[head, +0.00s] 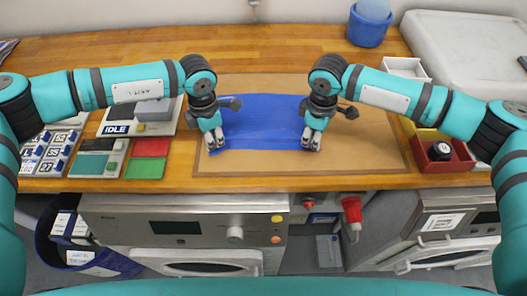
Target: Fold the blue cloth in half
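The blue cloth (262,120) lies spread flat on a brown mat (265,168) on the wooden table. My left gripper (216,146) points down at the cloth's near left corner. My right gripper (310,146) points down at the near right corner. Both fingertips are at or just above the cloth's near edge. The fingers are small here, and I cannot tell whether either one is shut on the cloth. The wrists hide parts of the cloth's left and right sides.
Left of the mat are a scale-like device (118,122), a red pad (150,147), a green pad (145,168) and labelled boxes (48,150). At right are a red bin (455,163) and white tray (405,68). A blue container (369,25) stands behind.

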